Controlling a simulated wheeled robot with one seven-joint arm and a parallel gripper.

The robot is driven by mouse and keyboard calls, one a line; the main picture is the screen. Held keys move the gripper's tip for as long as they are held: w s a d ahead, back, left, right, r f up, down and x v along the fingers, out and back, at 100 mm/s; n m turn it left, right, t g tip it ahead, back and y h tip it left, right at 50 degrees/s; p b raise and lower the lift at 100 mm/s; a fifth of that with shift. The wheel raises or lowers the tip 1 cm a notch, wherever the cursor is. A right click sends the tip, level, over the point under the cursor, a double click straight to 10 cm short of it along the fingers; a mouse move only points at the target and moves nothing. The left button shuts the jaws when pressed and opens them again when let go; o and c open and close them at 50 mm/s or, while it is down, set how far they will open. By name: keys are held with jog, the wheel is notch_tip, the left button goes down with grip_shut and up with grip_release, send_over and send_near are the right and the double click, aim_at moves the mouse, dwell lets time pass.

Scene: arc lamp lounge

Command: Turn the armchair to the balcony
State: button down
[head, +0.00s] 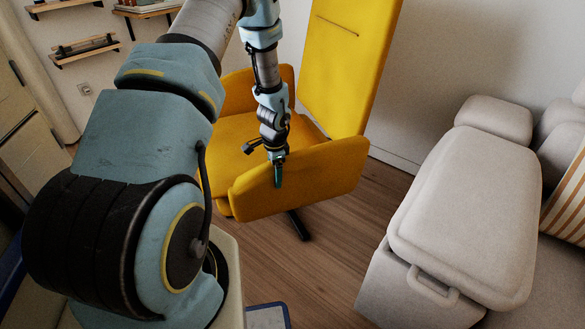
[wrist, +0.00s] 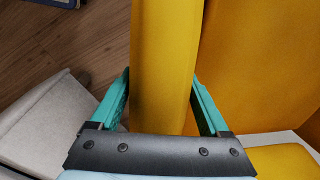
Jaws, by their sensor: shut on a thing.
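The yellow armchair (head: 345,72) stands in the middle of the head view, with a tall back, two side armrests and a dark swivel foot. Its near armrest (head: 315,178) faces me. My gripper (head: 279,172) reaches down over this armrest from above. In the wrist view the teal fingers of my gripper (wrist: 160,105) lie on both sides of the yellow armrest (wrist: 163,65), shut on it. The seat is partly hidden behind my arm and the near armrest. No balcony can be made out in these views.
A pale grey sofa (head: 470,215) with a striped cushion (head: 570,200) stands to the right of the armchair. Bare wood floor (head: 340,240) lies between them. A white wall (head: 450,50) is close behind the chair. Wall shelves (head: 85,50) hang at the upper left.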

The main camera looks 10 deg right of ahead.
jog(key=shift+a, duration=0.95)
grip_release()
jog(key=shift+w, duration=0.1)
jog(key=shift+r, duration=0.35)
jog(key=r, duration=0.3)
jog(key=s+r, duration=0.1)
jog(key=r, duration=0.6)
jog(key=shift+s+d+p, duration=0.1)
jog(key=shift+s+p, duration=0.05)
jog(key=shift+p, duration=0.25)
